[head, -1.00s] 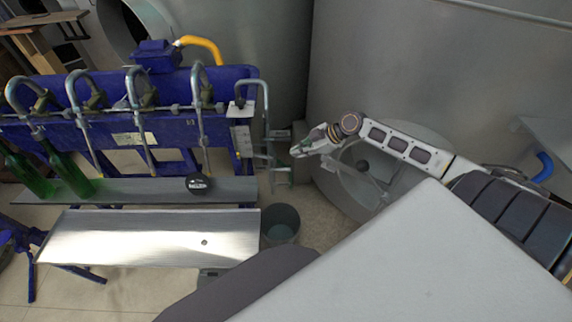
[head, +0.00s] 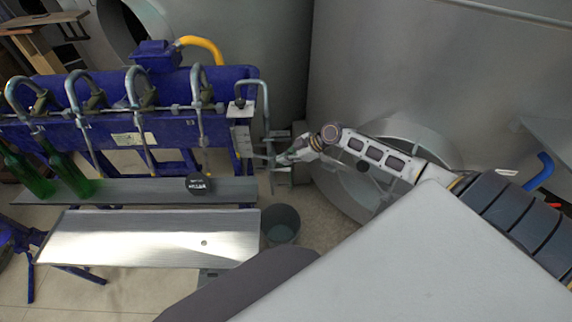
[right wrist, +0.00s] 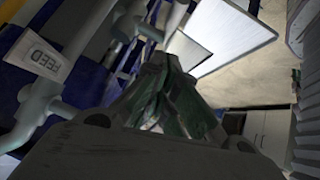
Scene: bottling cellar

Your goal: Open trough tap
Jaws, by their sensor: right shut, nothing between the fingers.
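The blue bottling machine (head: 180,125) stands at the left with a row of curved filler spouts. At its right end a metal pipe (head: 266,100) runs down to grey fittings (head: 272,160) low beside the frame. I cannot make out for certain which part is the trough tap. A black ball knob (head: 239,102) sits at the top of that end. My right gripper (head: 281,159) is shut and empty, right at the grey fittings; I cannot tell whether it touches them. Its fingers fill the middle of the right wrist view (right wrist: 168,95), beside grey pipes (right wrist: 60,95). My left gripper is out of view.
A FEED label (right wrist: 42,60) shows in the right wrist view. A grey bucket (head: 281,224) stands on the floor below my gripper. A metal tray (head: 140,238) and green bottles (head: 62,170) are at the left. A large steel tank (head: 430,70) stands behind my right arm.

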